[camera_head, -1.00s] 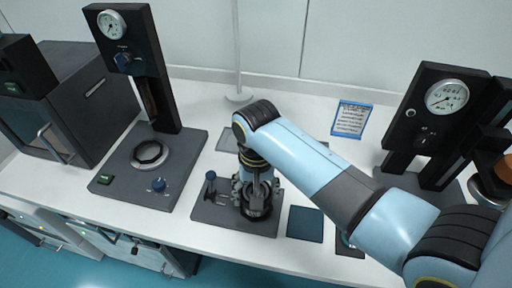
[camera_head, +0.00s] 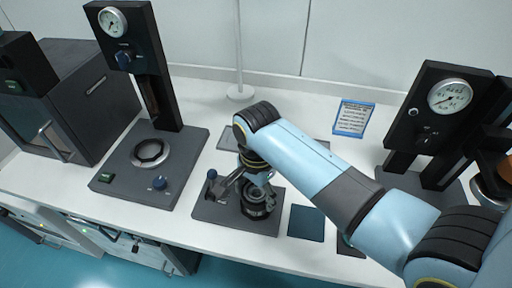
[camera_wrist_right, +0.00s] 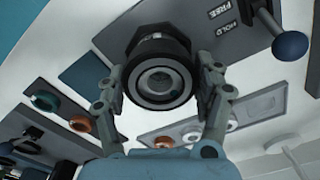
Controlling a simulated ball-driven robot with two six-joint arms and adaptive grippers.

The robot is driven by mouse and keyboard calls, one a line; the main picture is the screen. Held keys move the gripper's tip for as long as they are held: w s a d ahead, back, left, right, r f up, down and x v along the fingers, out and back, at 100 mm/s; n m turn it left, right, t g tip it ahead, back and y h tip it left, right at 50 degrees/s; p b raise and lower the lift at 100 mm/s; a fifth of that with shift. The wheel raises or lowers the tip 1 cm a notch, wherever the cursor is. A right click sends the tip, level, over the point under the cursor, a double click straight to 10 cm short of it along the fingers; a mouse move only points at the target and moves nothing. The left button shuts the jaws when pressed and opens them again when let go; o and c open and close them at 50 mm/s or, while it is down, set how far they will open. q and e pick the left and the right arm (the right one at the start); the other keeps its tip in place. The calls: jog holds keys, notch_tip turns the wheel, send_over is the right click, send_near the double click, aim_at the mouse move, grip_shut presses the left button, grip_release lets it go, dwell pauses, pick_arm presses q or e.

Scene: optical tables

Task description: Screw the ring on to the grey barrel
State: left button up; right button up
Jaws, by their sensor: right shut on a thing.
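The ring (camera_wrist_right: 136,92) is a dark, round collar in the right wrist view, with a paler bore. My right gripper (camera_wrist_right: 162,80) is shut on it, one finger on each side. The ring sits over the holding fixture on a dark base plate (camera_head: 212,212), near the table's front edge. The barrel is mostly hidden by the ring and fingers; I cannot tell how deeply the ring is seated. In the head view my right gripper (camera_head: 254,184) points down over the fixture. My left gripper is not in view.
A lever with a blue knob (camera_wrist_right: 290,45) stands beside the fixture, by the labels FREE and HOLD. A gauge station (camera_head: 150,160) is at left, another (camera_head: 430,125) at right. A dark mat (camera_head: 306,223) lies right of the fixture. A blue-framed card (camera_head: 352,118) lies behind.

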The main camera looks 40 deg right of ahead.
jog(key=m, duration=0.3)
jog(key=shift+d+m, duration=0.1)
jog(key=shift+m, duration=0.3)
jog(key=m, duration=0.4)
jog(key=shift+f+m, duration=0.1)
jog(key=shift+m, duration=0.2)
jog(key=o, duration=1.6)
jog(key=shift+s, duration=0.2)
jog(key=shift+w, duration=0.15)
jog(key=shift+c, duration=0.8)
